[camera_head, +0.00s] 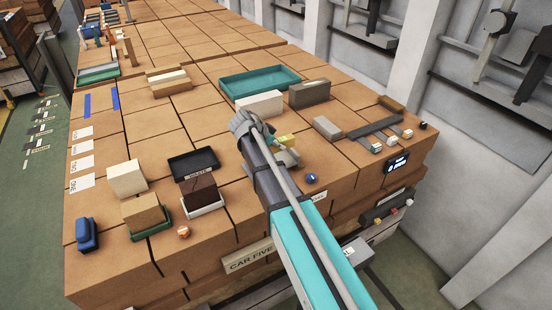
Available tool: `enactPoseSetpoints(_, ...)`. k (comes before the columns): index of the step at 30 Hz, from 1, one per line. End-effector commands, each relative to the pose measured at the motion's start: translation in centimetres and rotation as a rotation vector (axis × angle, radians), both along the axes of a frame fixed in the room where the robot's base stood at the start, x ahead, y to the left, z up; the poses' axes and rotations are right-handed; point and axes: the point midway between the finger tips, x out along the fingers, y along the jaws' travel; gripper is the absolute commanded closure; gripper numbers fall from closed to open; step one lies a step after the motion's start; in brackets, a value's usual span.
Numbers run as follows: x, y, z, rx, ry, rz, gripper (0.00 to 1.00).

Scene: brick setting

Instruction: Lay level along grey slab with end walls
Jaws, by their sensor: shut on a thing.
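My gripper (285,150) is near the middle of the brick-topped table, mostly hidden behind my own arm and wrist. A small yellow piece (287,141) shows at the gripper, beside a grey part; it may be the level, but its full shape is hidden. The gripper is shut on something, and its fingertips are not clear. A long dark grey flat piece (378,128) lies to the right of the gripper, apart from it, with small pale blocks near its front edge. It may be the grey slab; its end walls are too small to make out surely.
A teal tray (229,90), a white block (259,103) and a grey-brown block (308,93) stand behind the gripper. A small grey block (327,128) lies between gripper and slab. A black tray (193,162) and several blocks stand left.

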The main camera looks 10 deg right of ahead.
Motion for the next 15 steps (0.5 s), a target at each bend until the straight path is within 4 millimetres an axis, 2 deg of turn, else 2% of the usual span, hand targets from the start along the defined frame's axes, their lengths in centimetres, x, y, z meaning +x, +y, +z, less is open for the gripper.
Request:
enactPoseSetpoints(1, 0.6, 0.0, -1.1, 0.000, 0.000, 0.000, 1.00)
enactPoseSetpoints(6, 1.9, 0.1, -2.8, 0.000, 0.000, 0.000, 1.00)
enactPoseSetpoints(15, 3.7, 0.2, -4.8, -0.001, 0.000, 0.000, 1.00)
